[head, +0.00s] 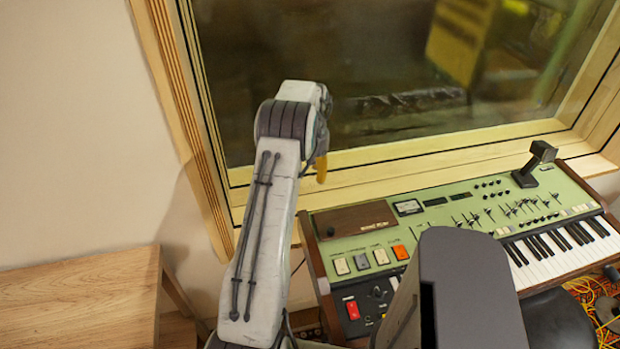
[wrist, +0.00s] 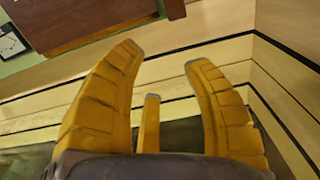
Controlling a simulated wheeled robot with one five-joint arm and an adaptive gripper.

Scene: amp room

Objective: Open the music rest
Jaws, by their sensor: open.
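The music rest appears to be the brown wooden panel (head: 352,220) at the left of the green keyboard's top. It lies about flush with the top, and a small dark knob shows near its left edge. In the wrist view the brown panel (wrist: 85,22) shows at the upper left, beyond the fingertips. My gripper (wrist: 164,58) is open and empty, with its yellow fingers spread apart. In the head view only a yellow finger of my gripper (head: 321,169) shows, before the window frame, above and behind the panel; the rest is hidden by my arm.
The green keyboard (head: 470,245) has switches, sliders and piano keys (head: 565,250). A dark device on a stand (head: 535,160) stands at its back right. A wooden table (head: 80,300) is at the left. The window (head: 370,80) with its wooden frame closes off the back.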

